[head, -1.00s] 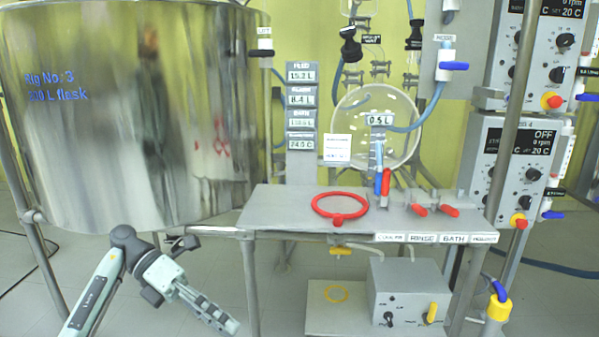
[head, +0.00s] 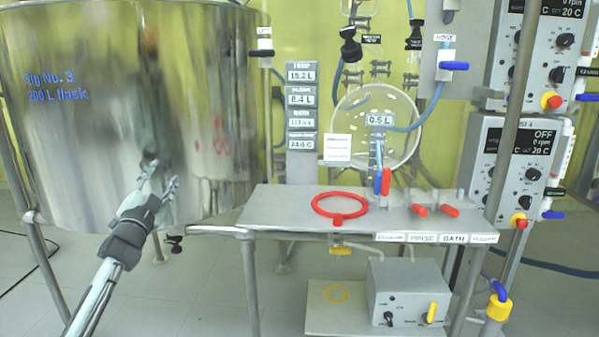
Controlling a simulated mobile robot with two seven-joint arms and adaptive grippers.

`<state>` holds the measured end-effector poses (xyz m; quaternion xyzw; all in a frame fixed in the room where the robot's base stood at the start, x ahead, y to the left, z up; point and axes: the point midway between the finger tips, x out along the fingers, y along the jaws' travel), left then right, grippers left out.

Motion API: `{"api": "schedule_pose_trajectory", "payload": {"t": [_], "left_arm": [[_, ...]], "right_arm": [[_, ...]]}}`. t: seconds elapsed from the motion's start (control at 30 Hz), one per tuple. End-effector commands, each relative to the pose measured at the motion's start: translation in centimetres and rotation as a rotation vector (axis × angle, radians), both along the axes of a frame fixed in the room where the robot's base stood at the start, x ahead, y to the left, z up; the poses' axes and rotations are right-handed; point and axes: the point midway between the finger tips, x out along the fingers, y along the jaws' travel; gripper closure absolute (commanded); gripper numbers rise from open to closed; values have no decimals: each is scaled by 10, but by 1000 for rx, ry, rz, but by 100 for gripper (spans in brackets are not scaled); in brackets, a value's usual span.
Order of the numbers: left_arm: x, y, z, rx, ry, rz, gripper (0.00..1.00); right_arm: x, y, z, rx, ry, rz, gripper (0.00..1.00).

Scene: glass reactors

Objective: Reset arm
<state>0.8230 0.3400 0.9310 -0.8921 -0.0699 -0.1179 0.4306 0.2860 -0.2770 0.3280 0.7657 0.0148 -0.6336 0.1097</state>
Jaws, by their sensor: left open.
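My left gripper (head: 158,180) is in front of the lower part of a large shiny steel vessel (head: 90,110) marked "Rig No. 3". Its fingers are spread and point up and away from me, with nothing between them. Whether the fingertips touch the vessel wall, I cannot tell. My left arm comes in from the bottom left. My right gripper is not in view.
A steel bench (head: 275,208) with a red ring handle (head: 340,205) and red valve levers (head: 420,210) stands right of the arm. A round glass flask (head: 405,150) is behind it. A grey control box (head: 405,295) sits below. Control panels (head: 518,165) line the right. Floor at lower left is clear.

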Motion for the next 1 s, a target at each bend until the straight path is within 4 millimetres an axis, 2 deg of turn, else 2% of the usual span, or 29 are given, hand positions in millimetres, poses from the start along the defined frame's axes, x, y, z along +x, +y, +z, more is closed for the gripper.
{"api": "schedule_pose_trajectory", "payload": {"t": [0.03, 0.1, 0.27, 0.43, 0.5, 0.67, 0.77, 0.87, 1.0], "left_arm": [[4, 19, -22, -98, 87, 64, 57], [4, 40, -53, -220, 203, 139, 57], [-9, 63, -120, -437, 448, 266, 57], [-36, 63, -184, -614, 696, 363, 57], [-51, 56, -216, -613, 743, 369, 57], [-85, 42, -277, -608, 825, 377, 57], [-115, 32, -322, -604, 891, 385, 57], [-155, 19, -372, -603, 969, 393, 57], [-229, -1, -445, -604, 1096, 411, 57]], "right_arm": [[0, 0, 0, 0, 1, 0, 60], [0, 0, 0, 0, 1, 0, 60], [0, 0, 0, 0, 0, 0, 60], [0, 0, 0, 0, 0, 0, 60], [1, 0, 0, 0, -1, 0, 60], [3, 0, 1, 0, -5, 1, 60], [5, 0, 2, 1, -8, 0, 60], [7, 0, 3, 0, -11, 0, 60], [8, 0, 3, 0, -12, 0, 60]]}}
